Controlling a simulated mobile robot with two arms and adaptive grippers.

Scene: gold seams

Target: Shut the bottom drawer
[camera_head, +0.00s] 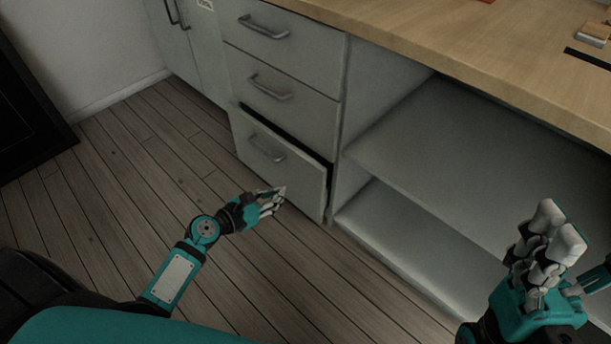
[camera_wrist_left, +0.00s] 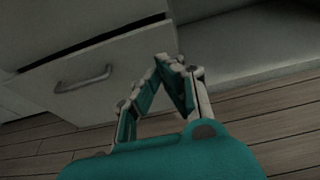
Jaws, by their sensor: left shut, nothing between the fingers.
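The bottom drawer (camera_head: 300,178) of the grey cabinet stands partly pulled out, with a dark gap along its top edge. Its bar handle (camera_head: 266,150) is on its front, and the drawer front also shows in the left wrist view (camera_wrist_left: 130,72). My left gripper (camera_head: 281,192) is shut and empty, low in front of the drawer's lower part. In the left wrist view the fingertips (camera_wrist_left: 172,62) come together in front of the drawer's right end; I cannot tell if they touch it. My right gripper (camera_head: 556,228) points up at the right, away from the drawer; its opening is unclear.
The middle drawer (camera_head: 290,101) and top drawer (camera_head: 285,40) above look closed. Open shelves (camera_head: 450,150) lie to the right under the wooden worktop (camera_head: 440,35). The plank floor (camera_head: 110,185) left of my left arm is clear.

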